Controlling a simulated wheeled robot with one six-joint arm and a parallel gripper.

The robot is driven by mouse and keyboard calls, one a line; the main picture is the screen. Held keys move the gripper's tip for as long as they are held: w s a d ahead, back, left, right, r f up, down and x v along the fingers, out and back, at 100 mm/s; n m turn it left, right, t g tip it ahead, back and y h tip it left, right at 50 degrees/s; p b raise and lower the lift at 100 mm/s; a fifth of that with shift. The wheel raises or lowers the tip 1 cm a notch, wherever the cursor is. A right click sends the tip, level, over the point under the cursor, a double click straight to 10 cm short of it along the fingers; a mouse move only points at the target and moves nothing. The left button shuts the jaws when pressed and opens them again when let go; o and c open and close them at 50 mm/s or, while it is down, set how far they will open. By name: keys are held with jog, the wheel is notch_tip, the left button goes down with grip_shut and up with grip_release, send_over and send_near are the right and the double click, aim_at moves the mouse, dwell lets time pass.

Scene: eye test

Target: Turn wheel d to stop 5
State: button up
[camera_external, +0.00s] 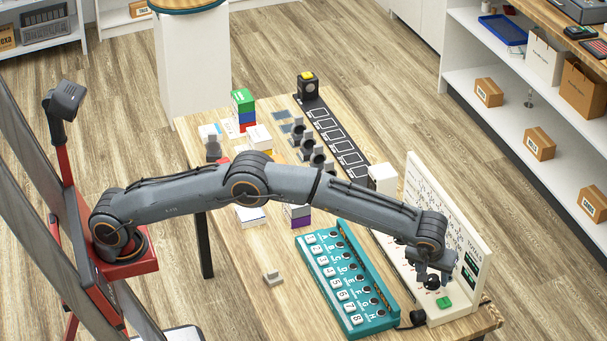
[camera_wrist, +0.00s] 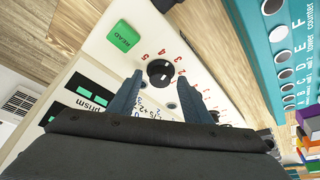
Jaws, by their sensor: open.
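A white panel (camera_external: 425,195) stands along the right side of the table, with printed signs and dark displays (camera_external: 468,275). My gripper (camera_external: 431,279) is at its near end. In the wrist view the open fingers (camera_wrist: 160,77) straddle a round black wheel (camera_wrist: 160,72) with a pale mark. The wheel lies between the fingertips; contact cannot be told. Red numbers, 5 among them, curve around the wheel. I cannot read a letter d by it, nor exactly which number its mark faces. A green READ button (camera_wrist: 123,37) sits beside the wheel and also shows outside (camera_external: 444,302).
A teal box (camera_external: 350,280) with lettered dark holes and numbered white keys lies left of the panel. A black strip (camera_external: 335,140) with outlined slots runs farther back. Stacked coloured blocks (camera_external: 243,108) and a small grey piece (camera_external: 272,277) are on the table (camera_external: 235,290).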

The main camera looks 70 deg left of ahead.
jog(key=m+p, duration=0.1)
jog(key=m, duration=0.1)
jog(key=m+h+p, duration=0.1)
jog(key=m+p, duration=0.1)
jog(key=shift+s+a+r+t, duration=0.15)
jog(key=shift+a+t, duration=0.05)
jog(key=shift+t, duration=0.2)
jog(key=m+h+p, duration=0.2)
jog(key=m, duration=0.3)
jog(key=shift+a+p, duration=0.15)
jog(key=shift+p, duration=0.25)
jog(key=m+h, duration=0.1)
jog(key=m, duration=0.3)
jog(key=shift+a+h, duration=0.15)
jog(key=shift+h, duration=0.25)
jog(key=m, duration=0.2)
jog(key=m+g+h, duration=0.1)
jog(key=m, duration=0.1)
jog(key=shift+w+a+f, duration=0.1)
jog(key=shift+w+f, duration=0.1)
jog(key=b+v, duration=0.1)
jog(key=v, duration=0.7)
jog(key=s+a+n+g+y, duration=0.1)
jog(key=s+a+n, duration=0.3)
jog(key=s+a, duration=1.3)
jog(key=a, duration=0.3)
jog(key=shift+s+a+f+n+y, duration=0.25)
jog(key=shift+a+n+y, duration=0.1)
jog(key=shift+n+y, duration=0.05)
